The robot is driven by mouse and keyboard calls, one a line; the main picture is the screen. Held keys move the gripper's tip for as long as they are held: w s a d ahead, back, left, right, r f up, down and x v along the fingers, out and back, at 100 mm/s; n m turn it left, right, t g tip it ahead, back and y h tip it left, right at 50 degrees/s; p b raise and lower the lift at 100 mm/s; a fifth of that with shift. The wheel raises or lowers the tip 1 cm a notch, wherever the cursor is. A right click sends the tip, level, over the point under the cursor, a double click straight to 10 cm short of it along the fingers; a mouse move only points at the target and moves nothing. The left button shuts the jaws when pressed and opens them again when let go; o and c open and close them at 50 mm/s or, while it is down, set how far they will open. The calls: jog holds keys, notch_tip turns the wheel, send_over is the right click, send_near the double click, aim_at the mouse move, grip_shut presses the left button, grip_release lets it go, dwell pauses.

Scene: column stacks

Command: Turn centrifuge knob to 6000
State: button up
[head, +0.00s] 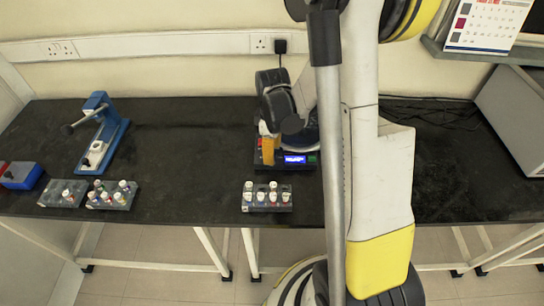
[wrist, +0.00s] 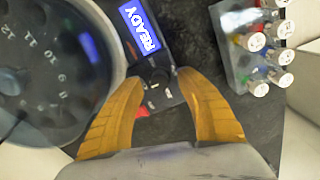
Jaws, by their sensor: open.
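The centrifuge shows in the wrist view with its round see-through lid (wrist: 45,70) at the left. Its lit blue display (wrist: 139,27) reads READY; the display also shows in the head view (head: 295,160). A dark control panel with small pale marks (wrist: 166,97) lies below the display, and the dark knob (wrist: 155,78) appears to sit there between my fingertips. My gripper (wrist: 160,75) is open, its two orange fingers spread on either side of the panel. I cannot tell whether they touch the knob. In the head view my gripper (head: 268,150) hides much of the centrifuge's left front.
A rack of capped tubes (wrist: 258,45) stands close to the right; it also shows in the head view (head: 267,197). Two more racks (head: 112,195) (head: 62,193), a blue stand (head: 103,135) and a blue-red box (head: 20,175) are at the left. The right bench is mostly clear.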

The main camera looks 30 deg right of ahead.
jog(key=shift+f, duration=0.4)
grip_shut()
